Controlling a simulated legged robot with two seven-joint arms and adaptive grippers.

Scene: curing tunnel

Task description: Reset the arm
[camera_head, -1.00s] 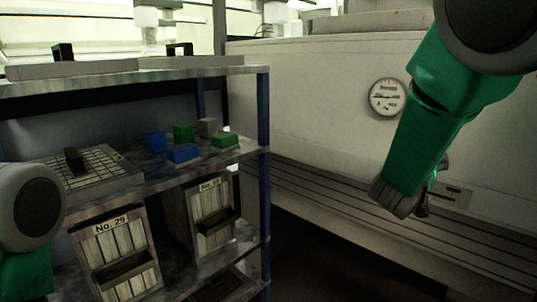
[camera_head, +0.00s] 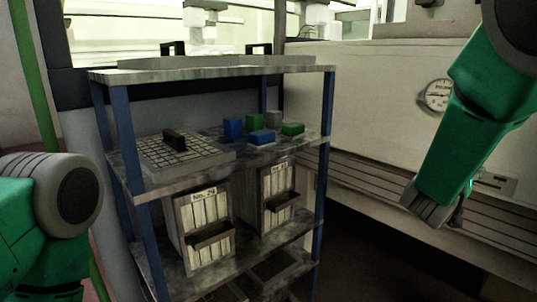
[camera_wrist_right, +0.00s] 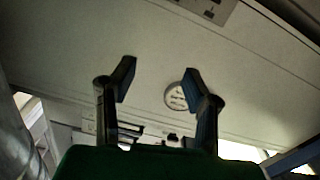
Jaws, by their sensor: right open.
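My right arm (camera_head: 460,130) comes in from the upper right of the head view and hangs downward in front of the pale tunnel wall. Its gripper is mostly hidden behind the wrist in that view. In the right wrist view the right gripper (camera_wrist_right: 157,80) is open, its two dark fingers apart with nothing between them. My left arm (camera_head: 50,220) shows at the lower left of the head view as a green link and a grey joint; its gripper is out of the frame.
A metal shelf rack (camera_head: 200,74) with blue posts stands centre left. It holds a gridded tray (camera_head: 195,158), several coloured blocks (camera_head: 262,137) and labelled bins (camera_head: 203,225). The tunnel wall (camera_head: 370,90) carries a round gauge (camera_head: 437,95). The dark floor beside the rack looks clear.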

